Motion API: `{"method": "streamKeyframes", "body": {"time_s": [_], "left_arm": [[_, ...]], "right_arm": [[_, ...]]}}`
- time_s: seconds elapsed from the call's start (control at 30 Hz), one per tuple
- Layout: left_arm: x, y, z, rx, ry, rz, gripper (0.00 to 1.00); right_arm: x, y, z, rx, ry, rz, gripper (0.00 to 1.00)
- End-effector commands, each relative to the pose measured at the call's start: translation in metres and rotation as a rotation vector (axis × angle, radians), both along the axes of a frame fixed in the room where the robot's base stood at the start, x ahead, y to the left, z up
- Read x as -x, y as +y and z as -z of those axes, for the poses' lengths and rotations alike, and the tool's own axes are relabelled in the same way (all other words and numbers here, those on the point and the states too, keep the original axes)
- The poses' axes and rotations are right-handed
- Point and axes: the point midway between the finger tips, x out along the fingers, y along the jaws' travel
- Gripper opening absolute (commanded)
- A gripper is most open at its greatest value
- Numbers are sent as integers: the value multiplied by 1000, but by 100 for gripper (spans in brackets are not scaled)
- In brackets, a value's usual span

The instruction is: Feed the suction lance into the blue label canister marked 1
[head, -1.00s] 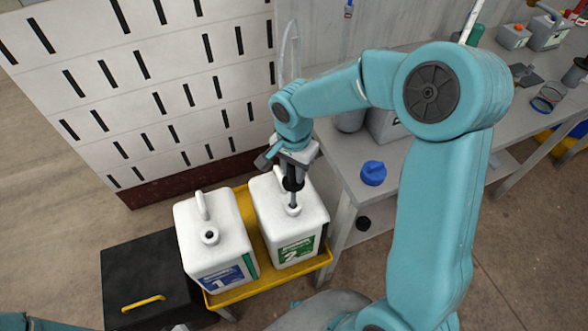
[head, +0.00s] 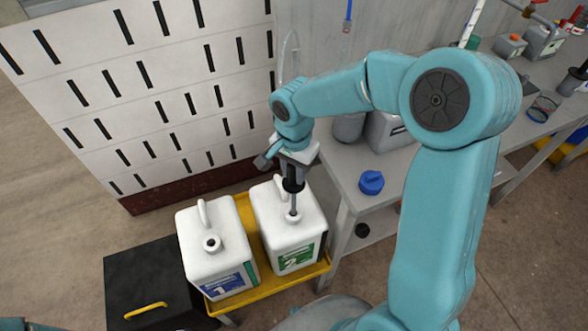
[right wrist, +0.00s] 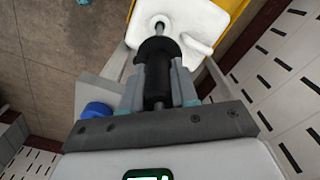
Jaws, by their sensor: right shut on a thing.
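My right gripper (head: 294,170) is shut on the suction lance (head: 293,203), a dark-collared grey tube held upright above canister 2. The right wrist view also shows the lance's black body (right wrist: 158,82) between the fingers. The lance's lower end is at the mouth of the white green-label canister marked 2 (head: 275,207); how deep it sits is hidden. The white blue-label canister marked 1 (head: 195,250) stands to its left, its round mouth open and empty. My left gripper is out of view.
Both canisters stand on a yellow tray (head: 262,292). A black box with a yellow handle (head: 145,309) is at the left. A slotted white panel (head: 150,60) stands behind. A grey bench (head: 345,190) with a blue cap (head: 371,182) is at the right.

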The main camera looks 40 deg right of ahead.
Motion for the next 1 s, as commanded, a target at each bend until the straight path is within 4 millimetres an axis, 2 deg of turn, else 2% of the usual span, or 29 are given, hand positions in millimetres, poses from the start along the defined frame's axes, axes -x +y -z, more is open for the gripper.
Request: {"method": "streamKeyframes", "body": {"time_s": [0.6,1.0], "left_arm": [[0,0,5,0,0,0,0],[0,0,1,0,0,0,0]], "right_arm": [[-1,0,0,0,-2,0,0],[-1,0,-5,0,-2,0,0]]}}
